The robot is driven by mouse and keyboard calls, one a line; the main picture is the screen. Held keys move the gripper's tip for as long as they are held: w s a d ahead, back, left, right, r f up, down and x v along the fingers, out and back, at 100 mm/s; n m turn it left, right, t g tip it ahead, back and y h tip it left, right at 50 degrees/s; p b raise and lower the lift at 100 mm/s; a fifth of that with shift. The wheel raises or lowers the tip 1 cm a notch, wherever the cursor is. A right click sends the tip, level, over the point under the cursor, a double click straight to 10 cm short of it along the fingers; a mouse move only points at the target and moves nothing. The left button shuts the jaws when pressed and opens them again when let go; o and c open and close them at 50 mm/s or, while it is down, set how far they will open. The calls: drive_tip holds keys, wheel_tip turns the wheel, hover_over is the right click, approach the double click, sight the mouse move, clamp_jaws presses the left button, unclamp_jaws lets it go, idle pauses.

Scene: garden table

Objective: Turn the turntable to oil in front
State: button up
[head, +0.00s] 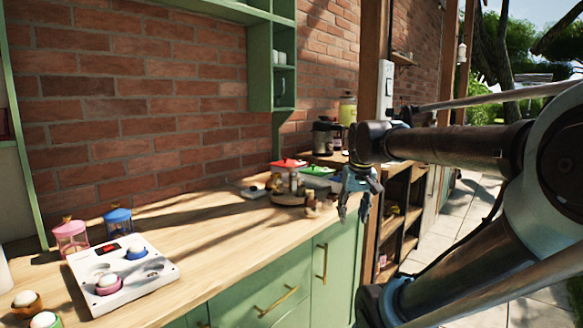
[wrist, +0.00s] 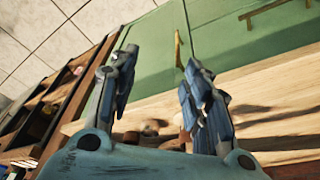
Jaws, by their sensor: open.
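The turntable (head: 287,200) is a low round wooden stand on the counter, towards its right end in the head view. Several small items stand on and around it, too small to tell apart, so I cannot tell which is the oil or which way it faces. My gripper (head: 355,211) is to the right of the turntable, above the counter's front right edge, pointing down, apart from it. Its blue fingers are spread and empty. In the wrist view the open fingers (wrist: 159,62) frame the green cabinet front, and my gripper's body partly hides small brown things on the wood.
Small round-topped pieces (head: 320,208) stand on the counter (head: 215,225) right of the turntable. A white panel (head: 122,274) and pink and blue stands (head: 70,235) are at left. An open shelf (head: 400,215) stands at right.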

drive_tip(key=w+a+r+n+t+y, duration=0.1)
drive_tip(key=w+a+r+n, duration=0.1)
drive_tip(key=w+a+r, duration=0.85)
drive_tip(key=w+a+r+n, duration=0.1)
drive_tip(key=w+a+r, duration=0.6)
drive_tip(key=w+r, duration=0.6)
drive_tip(key=shift+y, duration=0.3)
drive_tip(key=x, duration=1)
drive_tip(key=s+x, duration=0.1)
drive_tip(key=x, duration=0.5)
drive_tip(key=shift+d+f, duration=0.2)
drive_tip(key=shift+f, duration=0.05)
drive_tip(key=shift+d, duration=0.1)
clamp_jaws()
